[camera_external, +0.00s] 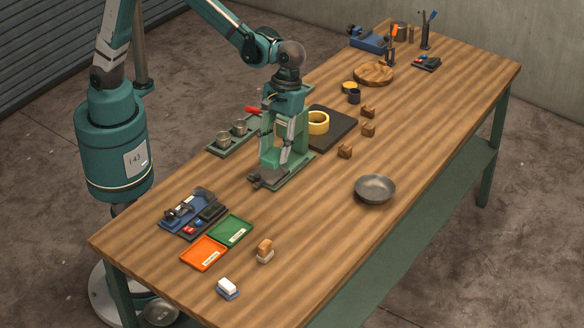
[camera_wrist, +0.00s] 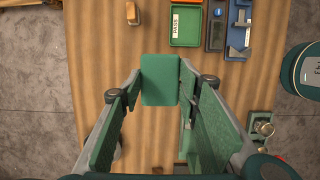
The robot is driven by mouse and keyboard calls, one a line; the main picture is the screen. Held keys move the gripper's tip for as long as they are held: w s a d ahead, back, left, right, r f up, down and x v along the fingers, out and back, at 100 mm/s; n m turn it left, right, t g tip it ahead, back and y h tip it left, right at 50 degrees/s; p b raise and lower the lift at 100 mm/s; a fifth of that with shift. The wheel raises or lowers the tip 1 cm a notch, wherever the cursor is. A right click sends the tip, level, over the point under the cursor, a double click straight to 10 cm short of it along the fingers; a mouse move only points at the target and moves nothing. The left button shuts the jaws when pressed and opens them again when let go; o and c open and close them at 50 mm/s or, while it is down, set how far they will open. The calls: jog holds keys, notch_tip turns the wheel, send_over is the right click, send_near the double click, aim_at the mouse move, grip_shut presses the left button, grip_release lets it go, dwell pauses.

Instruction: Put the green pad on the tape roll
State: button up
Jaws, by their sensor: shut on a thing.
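The green pad (camera_wrist: 160,80) is held between the two fingertips of my gripper (camera_wrist: 160,82) in the wrist view, above the wooden table. In the external view, my gripper (camera_external: 283,148) points down in front of a green stand, and the pad (camera_external: 272,158) shows at its fingertips, partly hard to tell from the stand. The yellow tape roll (camera_external: 318,129) lies on a black mat, behind and to the right of my gripper. The tape roll is not in the wrist view.
The green stand (camera_external: 293,178) with a red handle is close to my gripper. A black mat (camera_external: 341,124) bears the tape roll. Wooden blocks (camera_external: 345,152) and a metal bowl (camera_external: 375,187) are to the right. Green (camera_external: 230,229) and orange (camera_external: 203,254) trays lie at the front left.

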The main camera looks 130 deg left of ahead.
jog(key=v, duration=0.5)
jog(key=shift+d+r, duration=0.1)
jog(key=shift+d, duration=0.15)
jog(key=s+a+n, duration=0.3)
jog(key=a+n, duration=0.1)
jog(key=a, duration=1.5)
jog(key=n+t, duration=0.2)
jog(key=n, duration=0.3)
send_over(317, 119)
notch_tip(317, 119, down, 11)
jog(key=y, duration=0.1)
jog(key=shift+s+a, duration=0.4)
jog(key=shift+s, duration=0.05)
jog(key=shift+f, duration=3)
jog(key=shift+f, duration=2.05)
